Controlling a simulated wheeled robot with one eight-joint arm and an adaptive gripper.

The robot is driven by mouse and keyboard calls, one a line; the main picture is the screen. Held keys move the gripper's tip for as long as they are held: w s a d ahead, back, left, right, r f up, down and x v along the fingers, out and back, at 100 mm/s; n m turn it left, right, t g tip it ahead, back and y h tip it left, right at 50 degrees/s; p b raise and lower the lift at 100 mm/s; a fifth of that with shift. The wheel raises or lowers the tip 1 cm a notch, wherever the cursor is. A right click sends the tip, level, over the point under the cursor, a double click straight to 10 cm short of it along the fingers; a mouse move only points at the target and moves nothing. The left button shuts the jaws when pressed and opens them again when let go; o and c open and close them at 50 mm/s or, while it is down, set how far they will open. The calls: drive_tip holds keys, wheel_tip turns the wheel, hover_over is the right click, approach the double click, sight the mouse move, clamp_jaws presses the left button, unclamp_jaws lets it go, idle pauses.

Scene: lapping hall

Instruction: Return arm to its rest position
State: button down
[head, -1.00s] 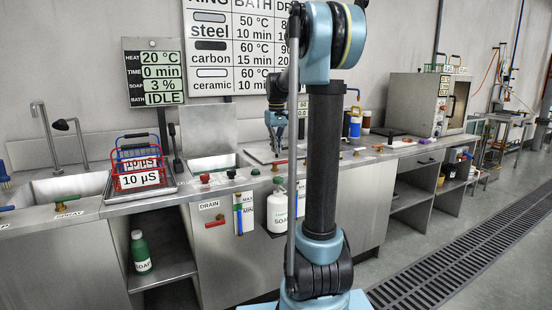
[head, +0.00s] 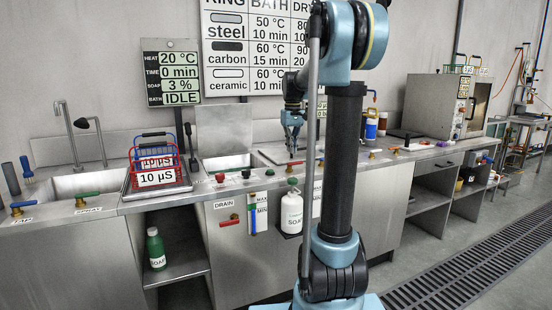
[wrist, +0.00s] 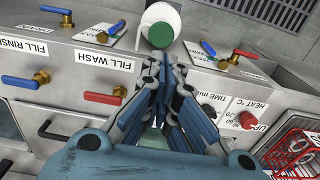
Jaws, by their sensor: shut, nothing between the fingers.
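My gripper (head: 292,148) hangs below my arm in the head view, above the counter near the white soap jug. In the wrist view, its fingers (wrist: 161,62) come together at the tips and hold nothing. The white soap jug (head: 291,212) hangs on the counter front below the gripper. It appears to show in the wrist view as a white container with a green cap (wrist: 160,34), just beyond the fingertips. My arm stands bent in front of the counter and hides part of it.
The steel counter (head: 225,187) runs along the wall with valves on its front edge. A red and blue basket rack (head: 158,178) stands by the left sink. A green soap bottle (head: 156,248) sits on a low shelf. A box oven (head: 435,105) stands right. The floor at right is clear.

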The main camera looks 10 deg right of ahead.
drive_tip(key=s+f+m, duration=0.1)
drive_tip(key=s+f, duration=0.6)
drive_tip(key=s, duration=0.5)
drive_tip(key=s+f+m+t, duration=0.1)
drive_tip(key=s+f, duration=0.6)
drive_tip(key=s, duration=0.5)
drive_tip(key=s+f+m+t, duration=0.1)
drive_tip(key=s+f, duration=0.6)
drive_tip(key=s, duration=0.5)
drive_tip(key=shift+d, duration=0.25)
drive_tip(key=shift+w+f, duration=0.15)
drive_tip(key=shift+w, duration=0.3)
